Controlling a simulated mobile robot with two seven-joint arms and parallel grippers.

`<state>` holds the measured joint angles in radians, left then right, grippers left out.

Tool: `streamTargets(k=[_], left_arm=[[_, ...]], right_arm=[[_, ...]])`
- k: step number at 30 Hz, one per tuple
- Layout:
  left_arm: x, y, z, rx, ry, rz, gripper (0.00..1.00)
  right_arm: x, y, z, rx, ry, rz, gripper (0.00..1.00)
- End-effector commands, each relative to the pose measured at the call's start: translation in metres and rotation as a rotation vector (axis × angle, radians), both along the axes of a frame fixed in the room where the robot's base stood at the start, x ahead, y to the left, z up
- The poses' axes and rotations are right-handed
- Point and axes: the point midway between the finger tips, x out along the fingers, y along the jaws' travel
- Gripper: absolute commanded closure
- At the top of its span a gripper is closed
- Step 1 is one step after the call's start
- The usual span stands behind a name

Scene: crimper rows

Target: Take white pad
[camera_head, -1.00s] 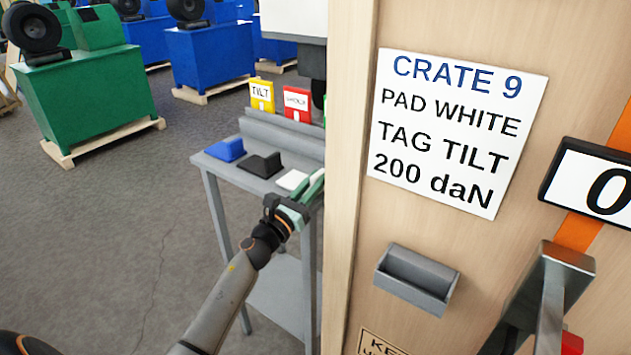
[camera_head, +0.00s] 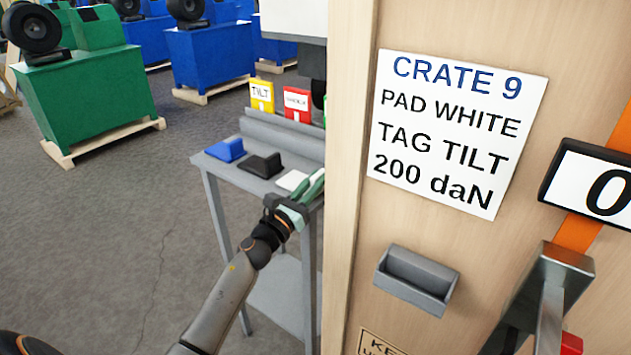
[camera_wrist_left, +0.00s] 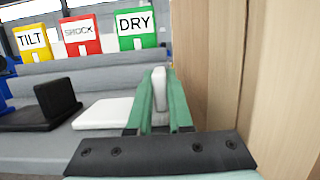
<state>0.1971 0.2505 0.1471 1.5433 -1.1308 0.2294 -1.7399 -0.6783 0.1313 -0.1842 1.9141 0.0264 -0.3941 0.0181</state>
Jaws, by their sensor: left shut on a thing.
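The white pad (camera_head: 291,180) lies on the grey cart top, at the right end of the row of pads. In the left wrist view its flat part (camera_wrist_left: 103,113) shows left of the fingers, and its upright white part (camera_wrist_left: 160,88) stands between them. My left gripper (camera_head: 311,187) has its green fingers shut on that upright part, and they also show in the left wrist view (camera_wrist_left: 159,100). The pad appears to rest on the surface. In the head view the fingers hide part of the pad. My right gripper is not in view.
A black pad (camera_head: 261,165) and a blue pad (camera_head: 226,150) lie to the left. Yellow TILT (camera_head: 262,96), red SHOCK (camera_head: 297,104) and green DRY (camera_wrist_left: 138,28) tags stand behind. The wooden crate wall (camera_head: 343,200) is close on the right, with a grey holder (camera_head: 414,280).

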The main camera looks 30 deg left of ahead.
Motion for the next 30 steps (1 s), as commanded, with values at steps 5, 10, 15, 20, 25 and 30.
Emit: streamTargets(k=[5,10,15,20,25,30], left_arm=[[0.0,0.0,0.016,0.002,-0.001,0.0,1.0],[0.0,0.0,0.03,0.001,-0.002,0.0,1.0],[0.0,0.0,0.044,0.002,-0.002,0.0,1.0],[0.0,0.0,0.051,0.002,-0.002,0.0,1.0],[0.0,0.0,0.05,0.001,-0.002,0.0,1.0],[0.0,0.0,0.05,0.001,-0.002,0.0,1.0]], right_arm=[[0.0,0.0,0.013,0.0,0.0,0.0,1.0],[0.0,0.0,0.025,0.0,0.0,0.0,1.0],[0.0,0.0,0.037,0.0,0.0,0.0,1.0],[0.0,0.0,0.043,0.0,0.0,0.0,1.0],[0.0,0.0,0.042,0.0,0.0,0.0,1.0],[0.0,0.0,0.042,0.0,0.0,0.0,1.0]])
